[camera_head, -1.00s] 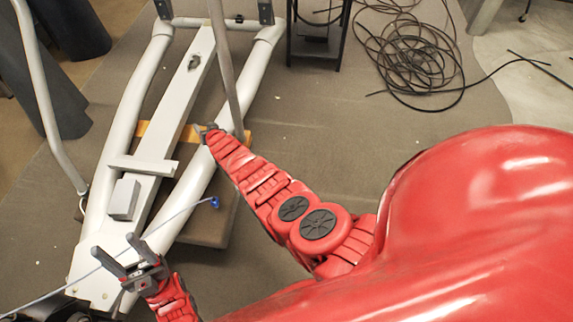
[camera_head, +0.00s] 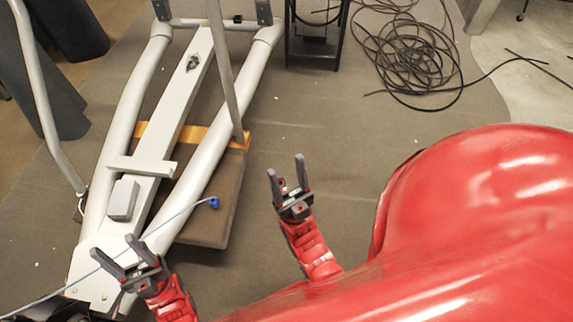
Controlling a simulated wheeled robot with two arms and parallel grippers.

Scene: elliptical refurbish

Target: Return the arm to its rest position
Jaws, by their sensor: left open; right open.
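My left gripper (camera_head: 115,255) is open at the lower left, over the near end of the grey elliptical frame (camera_head: 181,120). A thin blue-white cable (camera_head: 165,221) with a blue end passes close to it; I cannot tell whether it touches the fingers. My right gripper (camera_head: 287,178) is open and empty, with its fingers pointing up the picture. It is over bare carpet, to the right of the frame and apart from it. Most of the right arm is hidden behind my red body.
A brown padded block (camera_head: 212,210) with a yellow strip (camera_head: 155,133) lies under the frame. A tangle of black cable (camera_head: 412,62) lies at the upper right, beside a black stand (camera_head: 314,45). The carpet between the frame and my body is clear.

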